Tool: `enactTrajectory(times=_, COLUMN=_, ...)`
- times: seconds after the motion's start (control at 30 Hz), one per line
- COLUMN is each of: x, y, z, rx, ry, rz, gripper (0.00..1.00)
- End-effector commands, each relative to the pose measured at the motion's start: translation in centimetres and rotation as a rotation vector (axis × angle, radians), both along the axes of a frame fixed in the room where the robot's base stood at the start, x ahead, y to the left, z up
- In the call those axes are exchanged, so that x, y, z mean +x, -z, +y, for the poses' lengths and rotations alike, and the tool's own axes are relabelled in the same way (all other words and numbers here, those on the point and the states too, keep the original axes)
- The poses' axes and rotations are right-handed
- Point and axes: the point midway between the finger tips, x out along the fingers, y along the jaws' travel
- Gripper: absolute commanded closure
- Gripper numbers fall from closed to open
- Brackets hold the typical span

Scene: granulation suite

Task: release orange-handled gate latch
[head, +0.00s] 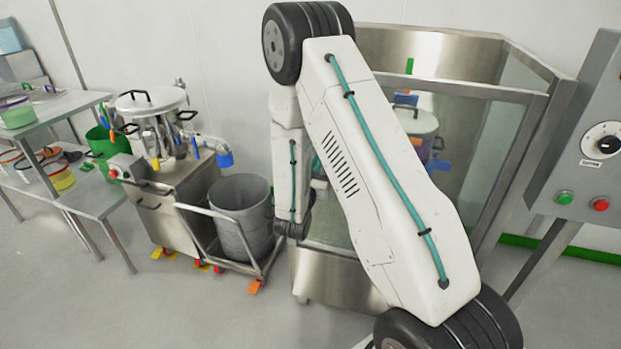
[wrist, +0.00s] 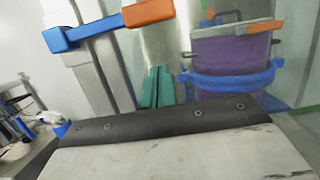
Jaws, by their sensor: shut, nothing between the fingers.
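In the wrist view an orange handle (wrist: 148,12) sits at the end of a blue bar (wrist: 88,31), in front of pale grey posts at the upper left. I take this to be the latch. My gripper (wrist: 157,88) shows as two teal fingers, shut together and empty. In the picture they lie below the orange handle, apart from it. In the head view my white arm covers the gripper, and I cannot make out the latch there.
A glass-and-steel enclosure (head: 440,52) stands behind my arm. A purple vessel with a blue band (wrist: 235,60) is right of my fingers. A grey bin (head: 240,205) on a cart and a steel pot (head: 148,101) stand left. A control panel (head: 590,150) is at the right.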

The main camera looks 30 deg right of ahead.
Motion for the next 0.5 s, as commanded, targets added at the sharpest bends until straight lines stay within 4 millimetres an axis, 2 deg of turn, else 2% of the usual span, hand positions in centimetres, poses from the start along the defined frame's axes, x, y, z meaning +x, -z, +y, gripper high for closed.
enactTrajectory(times=0.1, x=0.0, y=-2.0, z=0.0, rx=0.0, ry=-0.001, rz=-0.004, gripper=1.0)
enactTrajectory(times=0.2, x=0.0, y=-3.0, z=0.0, rx=0.0, ry=0.0, rz=-0.001, gripper=1.0)
enactTrajectory(times=0.5, x=0.0, y=-4.0, z=0.1, rx=0.0, ry=0.0, rz=0.0, gripper=1.0)
